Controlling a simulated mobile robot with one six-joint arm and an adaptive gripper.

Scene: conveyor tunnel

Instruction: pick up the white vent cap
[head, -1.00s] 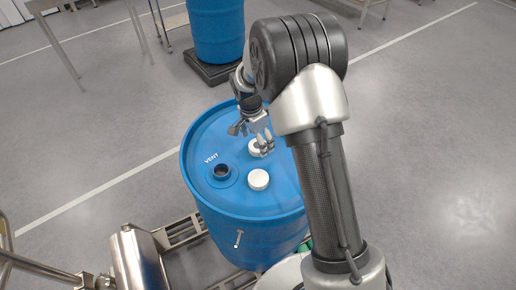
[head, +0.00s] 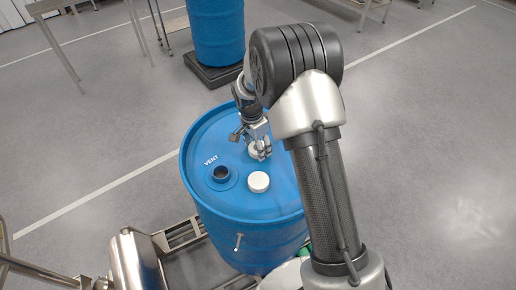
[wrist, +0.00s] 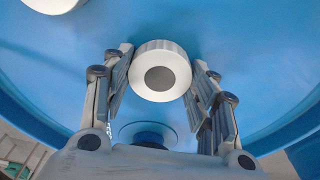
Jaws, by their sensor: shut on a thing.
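A white round cap with a grey disc in its middle (wrist: 141,60) sits between my fingers in the wrist view. My gripper (wrist: 160,75) is shut on it, one finger at each side. In the head view my gripper (head: 260,152) points down over the top of the blue drum (head: 200,140) and hides most of this cap. I cannot tell whether the cap touches the lid. A second white cap (head: 258,182) lies on the lid nearer the camera, apart from my gripper.
A dark round opening (head: 221,173) sits in the lid beside the printed word VENT. A steel roller frame (head: 180,232) stands at the drum's lower left. Another blue drum (head: 217,32) stands behind on a black base (head: 215,72). The floor to the right is clear.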

